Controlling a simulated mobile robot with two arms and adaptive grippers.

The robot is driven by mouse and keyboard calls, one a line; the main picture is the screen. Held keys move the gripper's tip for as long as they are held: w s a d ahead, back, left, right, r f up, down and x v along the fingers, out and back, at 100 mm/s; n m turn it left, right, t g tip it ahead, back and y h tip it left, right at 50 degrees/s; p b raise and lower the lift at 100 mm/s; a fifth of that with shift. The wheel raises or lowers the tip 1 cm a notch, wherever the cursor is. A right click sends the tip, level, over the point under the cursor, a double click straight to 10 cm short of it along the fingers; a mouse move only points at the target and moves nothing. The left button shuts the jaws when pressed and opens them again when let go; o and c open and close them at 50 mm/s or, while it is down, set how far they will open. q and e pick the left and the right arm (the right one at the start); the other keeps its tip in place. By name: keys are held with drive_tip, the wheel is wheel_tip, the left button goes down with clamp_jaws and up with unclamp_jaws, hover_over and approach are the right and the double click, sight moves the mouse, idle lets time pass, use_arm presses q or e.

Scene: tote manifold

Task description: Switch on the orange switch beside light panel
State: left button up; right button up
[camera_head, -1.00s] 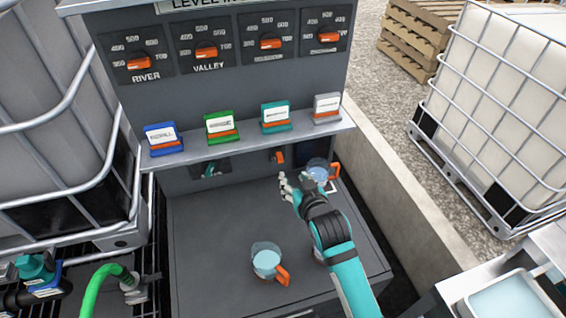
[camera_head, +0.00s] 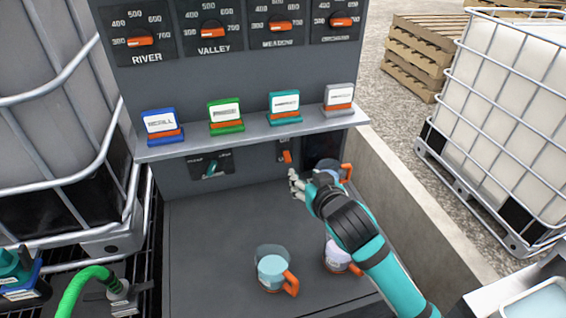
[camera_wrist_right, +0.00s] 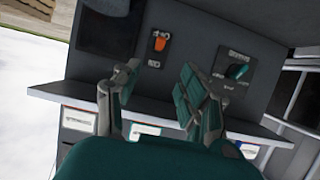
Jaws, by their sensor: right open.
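The orange switch (camera_head: 286,156) sits on a small dark plate on the grey back wall, below the shelf. The dark light panel (camera_head: 322,149) is just to its right, partly hidden by the shelf and objects in front. In the right wrist view the switch (camera_wrist_right: 161,43) and dark panel (camera_wrist_right: 106,28) show side by side. My right gripper (camera_head: 296,185) is just below and in front of the switch, apart from it. In the wrist view its fingers (camera_wrist_right: 155,85) are spread and empty. My left gripper is not in view.
A jug with an orange handle (camera_head: 272,271) stands on the grey counter, another (camera_head: 338,256) beside my forearm, and a third (camera_head: 345,170) behind my gripper. A teal lever (camera_head: 212,168) is on the wall at left. The shelf (camera_head: 245,133) overhangs the switch.

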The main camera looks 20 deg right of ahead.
sight(288, 158)
drive_tip(key=p+x, duration=0.1)
drive_tip(key=x, duration=1.4)
drive_tip(key=shift+f, duration=0.1)
